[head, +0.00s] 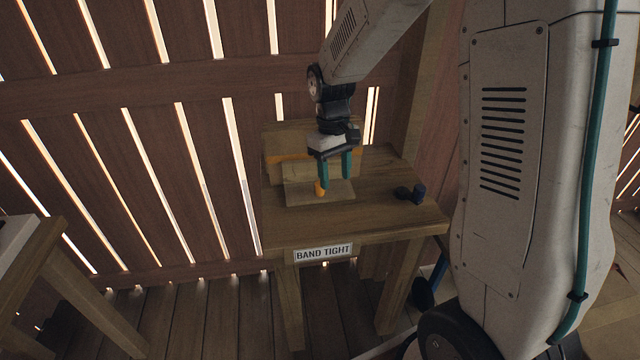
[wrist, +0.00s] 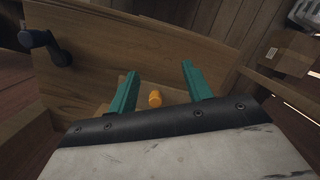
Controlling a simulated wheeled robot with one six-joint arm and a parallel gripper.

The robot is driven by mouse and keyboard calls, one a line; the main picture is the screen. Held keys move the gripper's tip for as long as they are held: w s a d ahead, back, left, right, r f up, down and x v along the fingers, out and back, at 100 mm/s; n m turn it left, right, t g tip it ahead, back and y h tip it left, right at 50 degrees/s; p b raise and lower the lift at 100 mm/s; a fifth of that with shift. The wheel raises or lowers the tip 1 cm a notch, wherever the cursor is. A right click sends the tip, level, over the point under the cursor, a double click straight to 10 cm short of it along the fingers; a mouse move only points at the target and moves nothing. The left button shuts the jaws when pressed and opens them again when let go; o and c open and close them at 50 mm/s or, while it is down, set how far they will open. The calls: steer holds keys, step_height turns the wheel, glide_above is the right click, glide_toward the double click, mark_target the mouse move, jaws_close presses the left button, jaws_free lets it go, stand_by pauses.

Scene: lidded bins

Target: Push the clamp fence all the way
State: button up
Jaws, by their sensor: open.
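My gripper (head: 337,171) is open, with its two teal fingers pointing down over the wooden table (head: 394,217). It also shows in the wrist view (wrist: 158,84). A small orange knob (head: 319,188) stands below the fingers in the head view. In the wrist view the orange knob (wrist: 155,99) appears between the fingers, and I cannot tell whether they touch it. A pale wooden board (head: 338,192) lies under it. A wooden box or fence with an orange stripe (head: 284,157) stands behind, partly hidden by my gripper. I cannot tell for certain which part is the clamp fence.
A dark blue handle (head: 412,193) sits at the table's right side and shows in the wrist view (wrist: 52,48). A "BAND TIGHT" sign (head: 323,253) is on the front edge. Another table (head: 28,262) stands at left. A cardboard box (wrist: 285,54) shows in the wrist view.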

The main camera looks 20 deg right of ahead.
steer(key=w+f+n, duration=0.1)
steer(key=w, duration=0.2)
steer(key=w+f+n+t, duration=0.1)
steer(key=w, duration=0.3)
steer(key=w+d+f+n+t, duration=0.1)
steer(key=w, duration=0.2)
steer(key=shift+w+f, duration=0.15)
steer(key=shift+f, duration=0.35)
step_height(320, 180, down, 8)
steer(key=shift+a+r, duration=0.1)
steer(key=shift+r, duration=0.15)
